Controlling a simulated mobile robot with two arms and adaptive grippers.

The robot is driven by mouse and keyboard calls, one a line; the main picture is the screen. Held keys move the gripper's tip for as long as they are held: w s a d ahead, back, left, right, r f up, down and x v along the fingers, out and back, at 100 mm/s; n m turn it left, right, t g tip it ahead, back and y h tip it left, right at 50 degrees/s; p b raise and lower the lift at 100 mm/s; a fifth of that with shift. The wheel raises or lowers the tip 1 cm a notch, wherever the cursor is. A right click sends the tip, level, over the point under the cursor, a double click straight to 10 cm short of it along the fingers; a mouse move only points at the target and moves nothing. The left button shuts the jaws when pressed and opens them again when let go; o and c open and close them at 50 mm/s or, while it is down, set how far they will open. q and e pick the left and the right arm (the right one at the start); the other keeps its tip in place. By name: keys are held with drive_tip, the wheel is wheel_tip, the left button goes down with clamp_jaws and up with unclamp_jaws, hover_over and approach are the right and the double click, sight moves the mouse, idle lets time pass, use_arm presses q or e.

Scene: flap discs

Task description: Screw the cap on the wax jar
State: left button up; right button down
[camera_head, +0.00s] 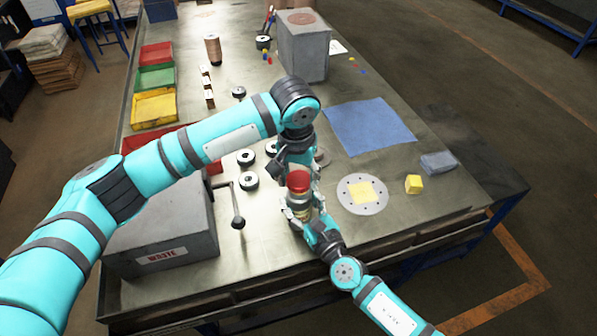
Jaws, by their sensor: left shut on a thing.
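The wax jar (301,212) stands upright near the front middle of the table, mostly hidden by grippers. The red cap (298,181) is on top of the jar, in line with it; I cannot tell how far its thread is engaged. My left gripper (297,168) comes down from above and is shut on the cap. My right gripper (303,213) comes from the front right, with its fingers on either side of the jar, and appears shut on it.
A grey waste box (160,243) with a lever stands at left. Several black-and-white discs (248,181) lie left of the jar. A round plate (376,203) with a yellow cloth, a yellow cube (413,184) and a blue mat (368,127) are at right. A grey block (304,50) stands behind.

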use_arm(q)
drive_tip(key=shift+f, duration=0.5)
drive_tip(key=shift+f, duration=0.55)
idle(0.4)
